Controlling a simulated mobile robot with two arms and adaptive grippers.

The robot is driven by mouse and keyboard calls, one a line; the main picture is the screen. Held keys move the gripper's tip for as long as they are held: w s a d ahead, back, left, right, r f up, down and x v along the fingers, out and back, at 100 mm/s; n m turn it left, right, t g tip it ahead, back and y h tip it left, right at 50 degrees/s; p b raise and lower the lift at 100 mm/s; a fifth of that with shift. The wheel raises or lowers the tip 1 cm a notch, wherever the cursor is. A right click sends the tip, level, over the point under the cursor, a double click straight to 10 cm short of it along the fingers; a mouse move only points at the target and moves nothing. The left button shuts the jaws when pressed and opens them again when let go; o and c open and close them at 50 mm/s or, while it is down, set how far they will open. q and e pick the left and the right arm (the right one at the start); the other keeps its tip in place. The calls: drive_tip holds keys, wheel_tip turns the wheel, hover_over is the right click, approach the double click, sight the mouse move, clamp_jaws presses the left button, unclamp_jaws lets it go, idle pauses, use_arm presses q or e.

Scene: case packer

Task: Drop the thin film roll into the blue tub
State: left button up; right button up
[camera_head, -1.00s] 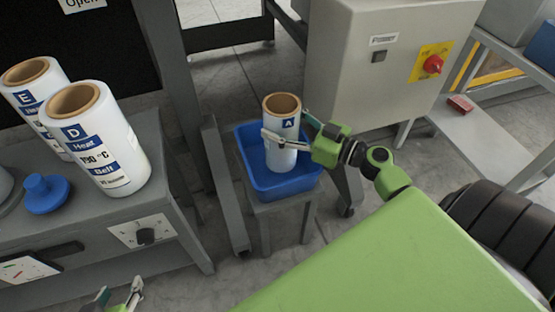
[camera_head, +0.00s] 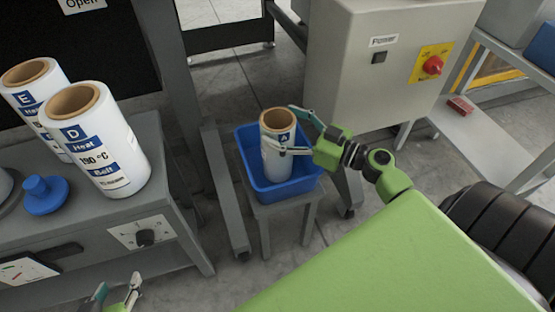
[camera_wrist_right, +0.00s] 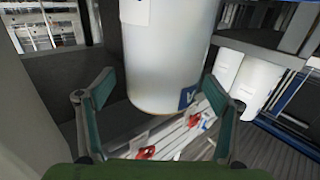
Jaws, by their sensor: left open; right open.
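The thin film roll (camera_head: 278,165), white with a blue A label and brown core, stands nearly upright within the blue tub (camera_head: 302,184); its lower end is below the tub's rim. Whether it rests on the floor of the tub is hard to tell. My right gripper (camera_head: 278,129) is open, with its fingers spread about the roll's upper part. In the right wrist view the roll (camera_wrist_right: 165,60) stands between and beyond the open fingers (camera_wrist_right: 160,108). My left gripper (camera_head: 118,288) is open and empty at the bottom left edge.
The tub sits on a small grey stand (camera_head: 285,207). Two thicker rolls, E (camera_head: 38,108) and D (camera_head: 100,145), stand on the machine bench at left near a blue knob (camera_head: 45,195). A grey power cabinet (camera_head: 345,70) stands behind the right gripper.

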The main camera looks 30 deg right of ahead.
drive_tip(key=v, duration=1.1)
drive_tip(key=shift+s, duration=0.25)
drive_tip(key=shift+d, duration=0.15)
